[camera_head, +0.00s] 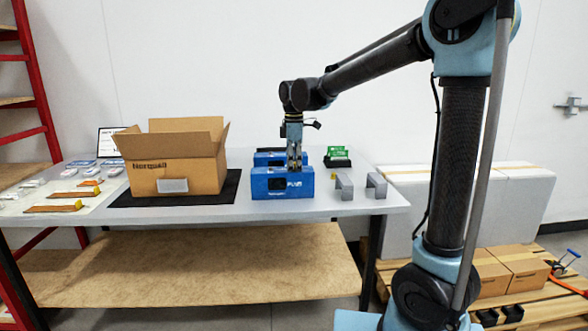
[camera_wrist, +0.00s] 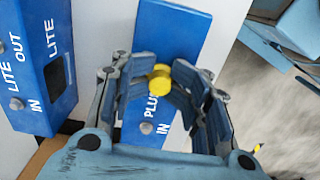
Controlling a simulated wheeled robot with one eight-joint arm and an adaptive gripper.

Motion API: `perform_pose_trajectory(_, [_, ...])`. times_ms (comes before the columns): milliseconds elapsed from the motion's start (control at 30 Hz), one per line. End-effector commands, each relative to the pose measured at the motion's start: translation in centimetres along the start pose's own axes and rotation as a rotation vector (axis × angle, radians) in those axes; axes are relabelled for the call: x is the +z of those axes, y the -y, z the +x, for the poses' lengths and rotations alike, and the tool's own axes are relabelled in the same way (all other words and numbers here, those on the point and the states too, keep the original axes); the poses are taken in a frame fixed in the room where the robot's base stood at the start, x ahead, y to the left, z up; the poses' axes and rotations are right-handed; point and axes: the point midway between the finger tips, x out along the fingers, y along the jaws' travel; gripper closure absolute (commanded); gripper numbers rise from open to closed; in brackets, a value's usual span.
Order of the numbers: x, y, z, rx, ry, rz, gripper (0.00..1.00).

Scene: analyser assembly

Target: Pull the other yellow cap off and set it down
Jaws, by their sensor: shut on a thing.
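My gripper (camera_wrist: 160,84) is shut on a yellow cap (camera_wrist: 160,79), with one finger on each side of it. The cap is over the front face of a blue box (camera_wrist: 172,28) marked PLUS. I cannot tell whether it is still on its fitting or just clear of it. The same PLUS box (camera_head: 268,187) stands near the table's front edge in the head view, with my gripper (camera_head: 295,166) pointing down at it. A second blue box marked LITE (camera_wrist: 62,14) is beside it, and shows behind it in the head view (camera_head: 268,154). A metal fitting (camera_wrist: 146,128) is bare.
An open cardboard box (camera_head: 205,178) stands left on a black mat (camera_head: 228,190). Two grey brackets (camera_head: 344,187) stand right of the blue boxes, with a small yellow piece (camera_head: 333,177) nearby. Green boards (camera_head: 337,153) are behind. The table's right end (camera_head: 390,204) has free room.

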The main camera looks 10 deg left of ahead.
Motion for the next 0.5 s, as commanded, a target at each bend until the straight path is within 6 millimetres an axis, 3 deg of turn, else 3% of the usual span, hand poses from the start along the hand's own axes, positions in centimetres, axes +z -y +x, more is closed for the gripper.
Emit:
perform_pose_trajectory(233, [-0.02, 0.01, -0.17, 0.001, 0.000, 0.000, 0.90])
perform_pose_trajectory(300, [-0.02, 0.00, -0.30, 0.001, 0.000, 0.000, 0.99])
perform_pose_trajectory(500, [-0.03, -0.01, -0.68, 0.001, 0.000, 0.000, 1.00])
